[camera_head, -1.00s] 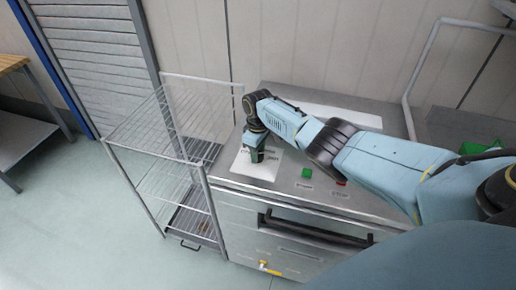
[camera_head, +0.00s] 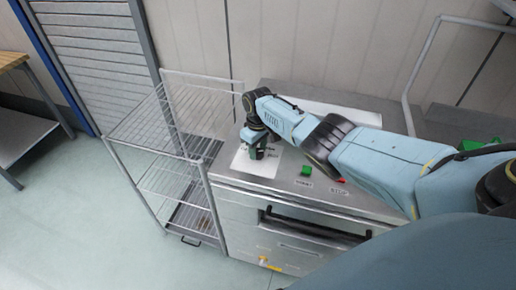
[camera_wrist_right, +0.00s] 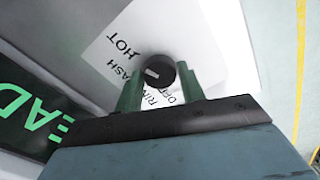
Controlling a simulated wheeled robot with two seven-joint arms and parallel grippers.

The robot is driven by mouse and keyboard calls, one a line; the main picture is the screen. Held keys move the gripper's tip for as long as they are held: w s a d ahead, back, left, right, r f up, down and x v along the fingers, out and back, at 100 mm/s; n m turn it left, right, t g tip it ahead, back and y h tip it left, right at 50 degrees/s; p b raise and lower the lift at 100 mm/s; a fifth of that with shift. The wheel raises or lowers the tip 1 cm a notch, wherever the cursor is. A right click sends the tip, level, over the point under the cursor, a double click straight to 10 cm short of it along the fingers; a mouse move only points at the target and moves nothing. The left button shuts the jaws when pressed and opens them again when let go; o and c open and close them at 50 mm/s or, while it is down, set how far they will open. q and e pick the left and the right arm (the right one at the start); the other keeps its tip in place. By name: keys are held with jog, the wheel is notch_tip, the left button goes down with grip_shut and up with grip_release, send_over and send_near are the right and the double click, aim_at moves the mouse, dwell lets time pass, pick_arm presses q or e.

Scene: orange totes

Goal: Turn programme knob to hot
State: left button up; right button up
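The black programme knob (camera_wrist_right: 160,71) with a white pointer mark sits on a white label plate (camera_wrist_right: 205,45) in the right wrist view. The plate carries HOT, WASH, RINSE and OFF; the pointer mark lies toward the left, on the WASH side. My right gripper (camera_wrist_right: 160,80) has its green fingers on both sides of the knob, seemingly against it. In the head view, my right gripper (camera_head: 257,152) is low over the plate (camera_head: 240,165) on the machine's top, and hides the knob. My left gripper is not in view.
The steel machine (camera_head: 235,205) has a green button (camera_head: 306,171) and a red button (camera_head: 341,180), partly behind my arm, and a black front handle (camera_head: 310,229). A wire rack (camera_head: 150,135) stands close at its left. The floor at the left is clear.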

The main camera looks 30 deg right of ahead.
aim_at(258, 151)
jog(key=o, duration=0.4)
notch_tip(258, 151, up, 6)
jog(key=shift+r+p, duration=0.2)
jog(key=shift+p, duration=0.8)
notch_tip(258, 151, up, 7)
